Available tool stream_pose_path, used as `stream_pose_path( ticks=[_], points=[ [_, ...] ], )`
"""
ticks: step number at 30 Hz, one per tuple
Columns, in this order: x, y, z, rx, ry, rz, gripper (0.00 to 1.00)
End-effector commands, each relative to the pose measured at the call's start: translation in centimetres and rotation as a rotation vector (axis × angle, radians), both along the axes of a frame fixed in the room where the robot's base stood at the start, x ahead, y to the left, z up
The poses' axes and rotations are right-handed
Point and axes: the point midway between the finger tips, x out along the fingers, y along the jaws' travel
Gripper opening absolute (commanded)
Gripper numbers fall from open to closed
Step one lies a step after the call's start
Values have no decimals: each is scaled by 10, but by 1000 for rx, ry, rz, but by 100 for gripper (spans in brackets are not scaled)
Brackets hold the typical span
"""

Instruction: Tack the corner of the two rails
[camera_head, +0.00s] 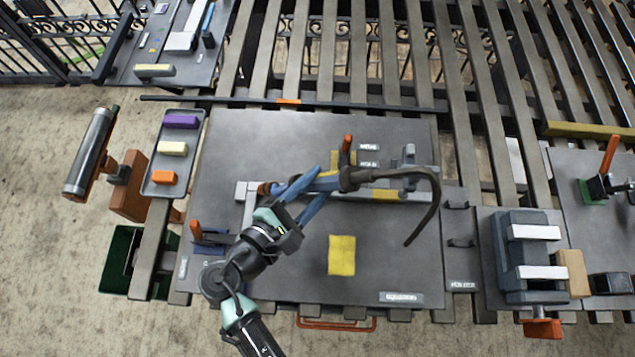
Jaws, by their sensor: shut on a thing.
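Two grey rails lie on the dark welding table (285,130). One rail (248,212) runs toward me, and the other rail (412,196) runs to the right. They meet at a corner (243,188) left of the table's middle. The torch lies nearly level over the cross rail. Its orange-brown end (266,188) is close to the corner; I cannot tell whether it touches. The torch and my fingers hide part of the cross rail.
An orange-handled clamp (196,232) stands at the left, another (347,150) behind the rails. A yellow cloth (342,255) lies on the table front. A tray (158,191) of coloured blocks is at the left, a grey vise (525,255) at the right. A dark bar (370,106) crosses the back.

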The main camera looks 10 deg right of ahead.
Motion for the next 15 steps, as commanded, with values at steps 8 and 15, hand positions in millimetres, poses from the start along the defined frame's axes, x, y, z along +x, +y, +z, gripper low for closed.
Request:
stream_pose_path(
  ticks=[8, 15],
  points=[
    [0, 0, 2, -1, -4, -1, 2],
    [0, 0, 2, -1, -4, -1, 0]
  ],
)
